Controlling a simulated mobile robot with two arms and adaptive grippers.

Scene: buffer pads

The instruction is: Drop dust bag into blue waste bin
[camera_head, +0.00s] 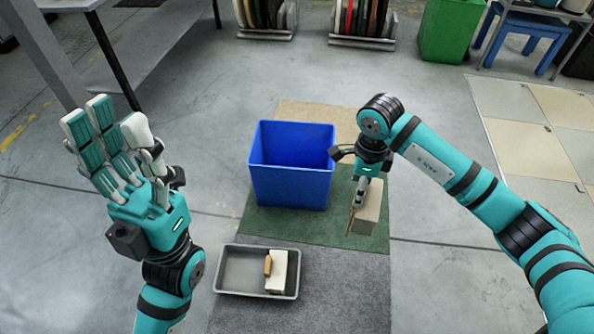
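The blue waste bin (291,190) stands open at the middle of the view, on the mats. A tan, block-shaped bag (371,208), which looks like the dust bag, is to the right of the bin and apart from it. My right gripper (357,191) points down at the bag's upper left edge and looks shut on it; the fingertips are partly hard to make out. I cannot tell whether the bag's bottom touches the mat. My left gripper (107,150) is a raised hand at the left, with fingers spread, open and empty.
A grey tray (231,275) holding a brush with a wooden handle (277,272) lies in front of the bin. A grey table (150,40) is at the upper left. Racks (362,38), a green bin (450,30) and a blue stool (530,25) stand at the back.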

